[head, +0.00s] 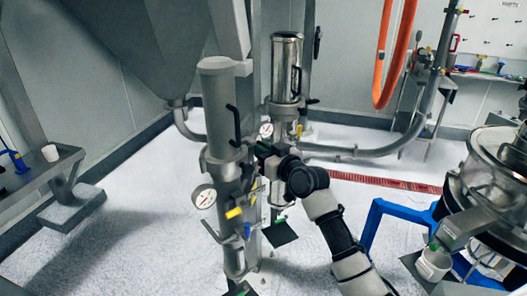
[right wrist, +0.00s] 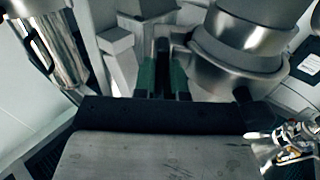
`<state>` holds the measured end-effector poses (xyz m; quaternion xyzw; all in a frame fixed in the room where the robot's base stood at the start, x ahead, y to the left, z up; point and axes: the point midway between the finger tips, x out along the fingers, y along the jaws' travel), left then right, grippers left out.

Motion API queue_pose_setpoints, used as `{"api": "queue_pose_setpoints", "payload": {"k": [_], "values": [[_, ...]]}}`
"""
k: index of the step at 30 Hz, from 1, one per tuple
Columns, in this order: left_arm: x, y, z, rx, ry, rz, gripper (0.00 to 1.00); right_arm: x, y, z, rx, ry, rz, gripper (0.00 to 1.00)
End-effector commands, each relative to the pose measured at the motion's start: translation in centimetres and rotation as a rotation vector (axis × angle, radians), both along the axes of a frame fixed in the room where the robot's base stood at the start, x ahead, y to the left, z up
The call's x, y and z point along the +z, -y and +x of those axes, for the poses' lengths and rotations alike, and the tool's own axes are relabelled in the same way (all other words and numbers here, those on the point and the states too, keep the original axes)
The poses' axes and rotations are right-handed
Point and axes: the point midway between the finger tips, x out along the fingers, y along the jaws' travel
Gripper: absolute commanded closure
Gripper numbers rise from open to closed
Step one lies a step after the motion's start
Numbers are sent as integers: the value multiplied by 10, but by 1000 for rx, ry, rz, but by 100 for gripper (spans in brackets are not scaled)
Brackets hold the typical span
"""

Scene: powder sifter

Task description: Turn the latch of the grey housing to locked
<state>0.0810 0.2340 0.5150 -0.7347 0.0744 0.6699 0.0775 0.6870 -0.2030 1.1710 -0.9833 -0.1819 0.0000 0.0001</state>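The grey housing (head: 216,105) is a tall upright cylinder in the middle of the head view. A black latch handle (head: 234,128) stands on its right side. My right gripper (head: 262,151) reaches in from the lower right and is close to the housing, beside the lower end of the handle. In the right wrist view, the two green-padded fingers of this gripper (right wrist: 163,80) point at the metal housing (right wrist: 235,62). A dark upright piece shows between the fingers; whether they grip it cannot be told. My left gripper is not in view.
A shiny metal cylinder (head: 286,70) stands behind the housing. A pressure gauge (head: 204,196) and a yellow handle (head: 234,213) are on the pipework below. A blue frame (head: 378,212) and a glass-sided machine (head: 490,165) stand at right. A grey table (head: 40,175) is at left.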

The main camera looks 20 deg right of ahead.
Motion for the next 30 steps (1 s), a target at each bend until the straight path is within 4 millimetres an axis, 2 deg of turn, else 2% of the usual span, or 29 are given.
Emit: {"api": "queue_pose_setpoints", "payload": {"k": [14,30], "values": [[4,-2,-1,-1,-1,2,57,1,1,0,0,-26,64,100],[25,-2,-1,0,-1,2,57,1,3,1,0,-188,485,100]]}}
